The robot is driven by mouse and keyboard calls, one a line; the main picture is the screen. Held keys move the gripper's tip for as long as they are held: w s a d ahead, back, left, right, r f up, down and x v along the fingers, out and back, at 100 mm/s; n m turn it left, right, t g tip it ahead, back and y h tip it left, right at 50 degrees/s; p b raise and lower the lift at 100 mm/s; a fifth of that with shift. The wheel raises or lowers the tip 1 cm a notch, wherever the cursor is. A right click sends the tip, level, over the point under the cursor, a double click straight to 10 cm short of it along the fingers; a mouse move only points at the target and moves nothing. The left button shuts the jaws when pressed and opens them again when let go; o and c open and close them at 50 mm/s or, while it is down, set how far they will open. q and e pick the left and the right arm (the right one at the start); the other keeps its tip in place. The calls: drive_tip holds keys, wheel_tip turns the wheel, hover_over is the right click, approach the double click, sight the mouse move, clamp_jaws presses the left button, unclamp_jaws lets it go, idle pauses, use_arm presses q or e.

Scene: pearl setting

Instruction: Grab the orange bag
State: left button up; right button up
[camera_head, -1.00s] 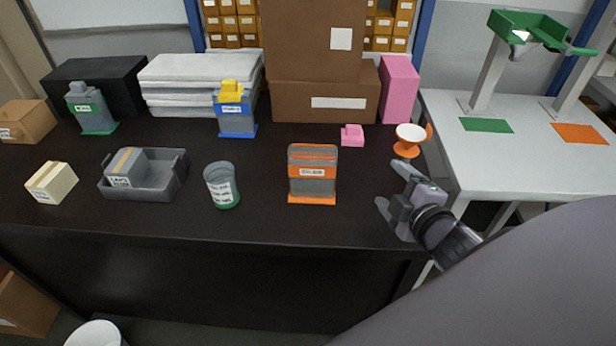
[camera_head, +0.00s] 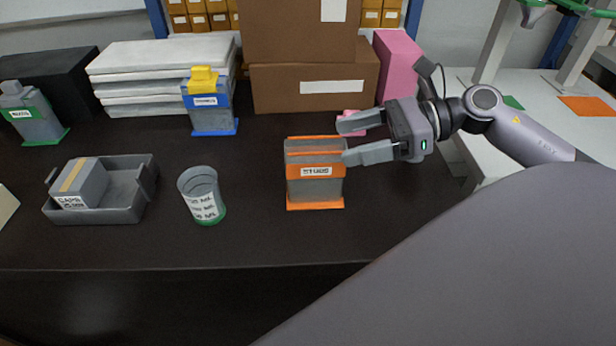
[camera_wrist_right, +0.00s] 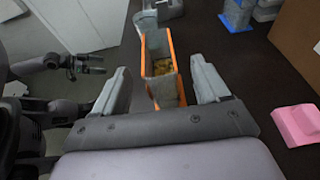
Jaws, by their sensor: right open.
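The orange bag (camera_head: 316,172) is a grey, clear-sided pouch with orange bands, an orange base and a white label. It stands upright on the dark table in the head view. In the right wrist view the orange bag (camera_wrist_right: 158,62) shows from above, with yellowish contents, ahead between the fingers. My right gripper (camera_head: 346,141) is open and empty at the bag's upper right side, its fingers pointing left. In the right wrist view my right gripper (camera_wrist_right: 163,84) has its fingers on either side of the bag's line. Contact cannot be told. What looks like my left gripper (camera_wrist_right: 97,64) shows small there.
A grey-green cup (camera_head: 203,194) and a grey tray (camera_head: 122,205) with a box stand left of the bag. A blue bag with a yellow top (camera_head: 209,107) stands behind. A pink block (camera_head: 351,121) is partly hidden behind my right gripper. The table front (camera_head: 250,245) is clear.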

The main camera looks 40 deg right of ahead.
sight(315, 173)
drive_tip(key=x, duration=0.7)
drive_tip(key=shift+f, duration=0.25)
idle(0.3)
clamp_jaws()
